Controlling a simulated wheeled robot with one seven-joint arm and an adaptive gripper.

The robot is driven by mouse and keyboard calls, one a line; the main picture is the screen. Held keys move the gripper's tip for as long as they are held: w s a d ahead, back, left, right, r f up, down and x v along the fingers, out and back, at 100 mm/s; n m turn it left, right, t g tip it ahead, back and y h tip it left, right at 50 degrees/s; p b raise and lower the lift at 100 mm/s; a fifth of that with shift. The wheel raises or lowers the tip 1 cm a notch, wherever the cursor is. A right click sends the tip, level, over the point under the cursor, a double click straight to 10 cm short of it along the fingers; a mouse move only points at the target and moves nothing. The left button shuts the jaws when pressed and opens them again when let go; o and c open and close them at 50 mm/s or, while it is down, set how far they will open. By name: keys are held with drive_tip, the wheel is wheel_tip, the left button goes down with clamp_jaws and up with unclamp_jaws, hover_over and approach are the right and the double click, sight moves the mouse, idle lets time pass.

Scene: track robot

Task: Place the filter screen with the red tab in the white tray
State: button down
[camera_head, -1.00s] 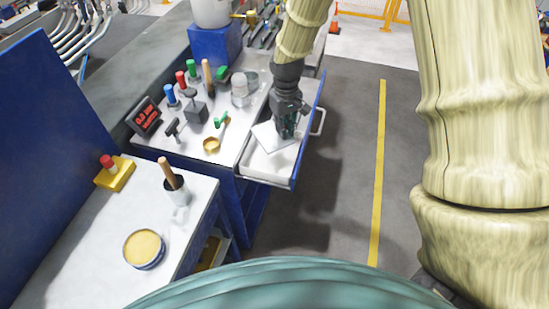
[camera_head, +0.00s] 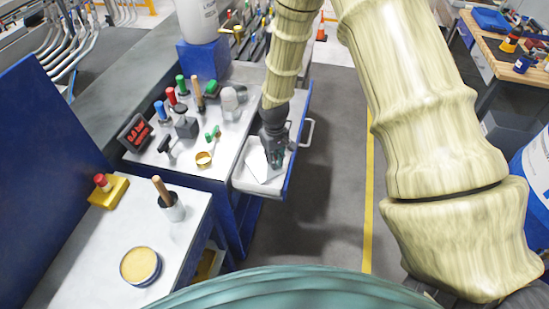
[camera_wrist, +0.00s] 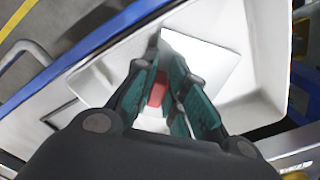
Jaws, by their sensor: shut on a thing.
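My gripper (camera_head: 274,158) points down into an open drawer with a white inside (camera_head: 243,181) and a blue front. In the wrist view its green fingers (camera_wrist: 168,100) are shut on a small red piece, the red tab (camera_wrist: 157,91). A flat white square sheet (camera_head: 259,165) lies in the drawer beside and below the fingers; it also shows in the wrist view (camera_wrist: 205,66). I cannot tell whether the tab is joined to this sheet. The screen's mesh cannot be made out.
The bench top left of the drawer holds a gold ring (camera_head: 204,159), a green-handled tool (camera_head: 213,134) and several coloured-handled tools. A nearer bench carries a round tin (camera_head: 140,266) and a cup with a wooden handle (camera_head: 172,207). Floor right of the drawer is clear.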

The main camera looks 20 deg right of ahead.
drive_tip(key=shift+f, duration=0.2)
drive_tip(key=c, duration=1.5)
unclamp_jaws()
drive_tip(key=shift+f, duration=0.1)
drive_tip(key=shift+o, duration=0.2)
drive_tip(key=shift+r, duration=0.2)
wheel_tip(320, 180, up, 12)
drive_tip(key=b, duration=0.3)
drive_tip(key=shift+f, duration=0.1)
